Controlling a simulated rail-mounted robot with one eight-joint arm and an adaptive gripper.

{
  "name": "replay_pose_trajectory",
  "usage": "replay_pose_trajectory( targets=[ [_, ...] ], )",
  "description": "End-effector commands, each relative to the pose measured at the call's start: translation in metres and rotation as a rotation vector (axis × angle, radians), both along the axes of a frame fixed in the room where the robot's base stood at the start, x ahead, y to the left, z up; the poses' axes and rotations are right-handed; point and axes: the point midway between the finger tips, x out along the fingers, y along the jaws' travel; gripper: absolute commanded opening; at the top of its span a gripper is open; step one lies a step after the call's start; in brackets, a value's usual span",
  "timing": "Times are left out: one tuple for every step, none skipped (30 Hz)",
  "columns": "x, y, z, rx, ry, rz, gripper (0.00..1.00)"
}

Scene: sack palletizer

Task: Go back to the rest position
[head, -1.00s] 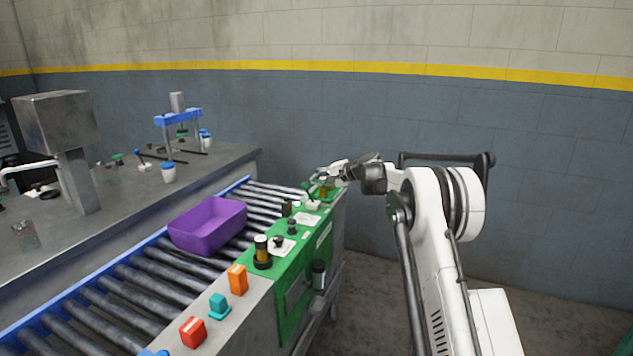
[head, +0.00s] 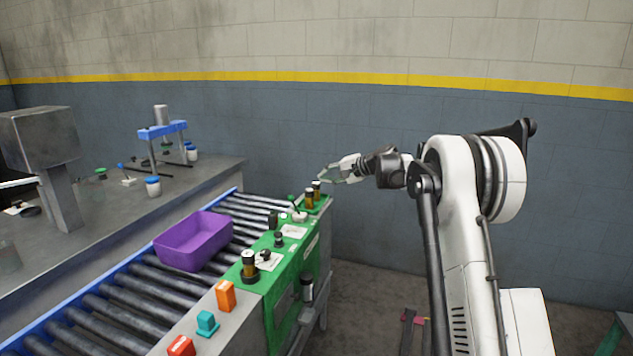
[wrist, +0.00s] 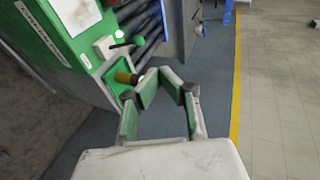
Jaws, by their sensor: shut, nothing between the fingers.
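My gripper (head: 335,174) is at the end of my white arm, in the air just right of the far end of the green control panel (head: 283,297). In the wrist view my gripper (wrist: 160,78) has its fingertips close together with nothing between them. In that view a brass-coloured cylinder with a dark end (wrist: 126,78) on the panel appears just left of the fingers, and the gripper looks apart from it.
A roller conveyor (head: 120,300) with a purple bin (head: 193,240) runs along the panel. Orange (head: 225,295), teal (head: 207,323) and red (head: 181,346) blocks stand on the near ledge. A grey bench (head: 110,222) is at left. Floor right of the panel is largely clear.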

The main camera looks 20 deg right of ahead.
Motion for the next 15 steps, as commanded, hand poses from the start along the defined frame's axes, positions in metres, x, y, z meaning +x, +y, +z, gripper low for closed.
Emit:
replay_pose_trajectory(
  targets=[
    [-0.0029,-0.0024,0.0036,0.000,0.000,0.000,0.00],
    [-0.0041,-0.0031,0.0048,0.000,0.000,0.000,0.00],
    [-0.0055,-0.0038,0.0060,0.000,0.000,0.000,0.00],
    [-0.0061,-0.0043,0.0067,0.000,0.000,0.001,0.00],
    [-0.0066,-0.0045,0.0071,0.000,0.000,0.001,0.00],
    [-0.0070,-0.0049,0.0075,0.000,0.000,0.001,0.00],
    [-0.0071,-0.0050,0.0075,0.000,0.000,0.001,0.00],
    [-0.0072,-0.0051,0.0076,0.000,0.000,0.001,0.00],
    [-0.0071,-0.0050,0.0075,0.000,0.000,0.001,0.00],
    [-0.0071,-0.0050,0.0075,0.000,0.000,0.001,0.00],
    [-0.0072,-0.0050,0.0075,0.000,0.000,0.001,0.00],
    [-0.0070,-0.0050,0.0074,0.000,0.000,0.001,0.00],
    [-0.0070,-0.0050,0.0074,0.000,0.000,0.001,0.00],
    [-0.0070,-0.0050,0.0074,0.000,0.000,0.001,0.00],
    [-0.0070,-0.0050,0.0074,0.000,0.000,0.001,0.00]
  ],
)
